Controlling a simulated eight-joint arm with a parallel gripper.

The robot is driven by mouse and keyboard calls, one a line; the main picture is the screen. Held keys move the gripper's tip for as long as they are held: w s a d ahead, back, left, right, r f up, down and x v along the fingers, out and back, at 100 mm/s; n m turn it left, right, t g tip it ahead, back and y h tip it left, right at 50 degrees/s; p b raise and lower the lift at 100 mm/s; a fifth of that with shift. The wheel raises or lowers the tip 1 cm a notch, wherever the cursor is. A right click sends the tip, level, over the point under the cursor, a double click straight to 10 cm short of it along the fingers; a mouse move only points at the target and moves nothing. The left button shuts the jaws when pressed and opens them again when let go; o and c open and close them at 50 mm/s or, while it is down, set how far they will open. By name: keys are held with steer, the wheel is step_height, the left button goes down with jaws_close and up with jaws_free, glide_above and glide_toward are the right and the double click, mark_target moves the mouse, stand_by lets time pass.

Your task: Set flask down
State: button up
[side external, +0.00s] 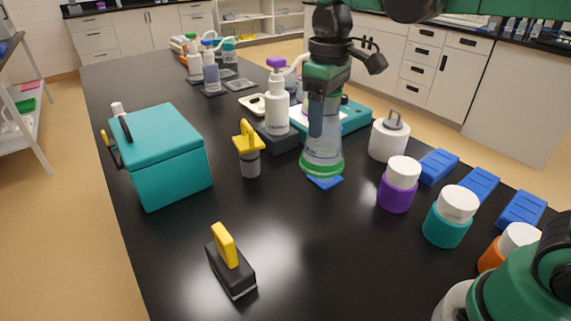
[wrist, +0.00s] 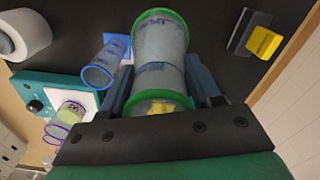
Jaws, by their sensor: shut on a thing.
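The flask (side external: 322,163) is clear, with a green band round its wide base. My gripper (side external: 318,118) points down and is shut on its upper part. The flask is upright, low over the black bench. In the wrist view the flask (wrist: 160,55) sits between my two fingers (wrist: 160,90), with green rims at both ends. A blue square (wrist: 117,44) shows beside it there. My fingers hide part of the flask's sides.
A teal device (side external: 352,117) stands behind the flask. A yellow-topped grey item (side external: 250,160) and a teal box (side external: 160,160) are to the left. White-capped jars (side external: 398,185) and blue racks (side external: 438,166) line the right. The bench front centre is mostly clear.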

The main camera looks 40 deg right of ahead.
steer(key=d+m, duration=0.1)
steer(key=m, duration=0.1)
steer(key=w+d+f+m, duration=0.1)
steer(key=shift+w+d+f+m, duration=0.15)
steer(key=shift+d+f+m, duration=0.05)
steer(key=shift+d+m, duration=0.2)
steer(key=s+a+r+n, duration=0.4)
steer(key=s+a+n, duration=0.3)
steer(key=n, duration=0.8)
steer(key=s+a+r+n, duration=0.4)
steer(key=s+n, duration=0.5)
steer(key=n, duration=0.6)
steer(key=a, duration=0.2)
steer(key=shift+s+a+r, duration=0.3)
steer(key=shift+a, duration=0.05)
step_height(320, 180, down, 20)
steer(key=shift+r, duration=0.2)
steer(key=shift+f, duration=0.1)
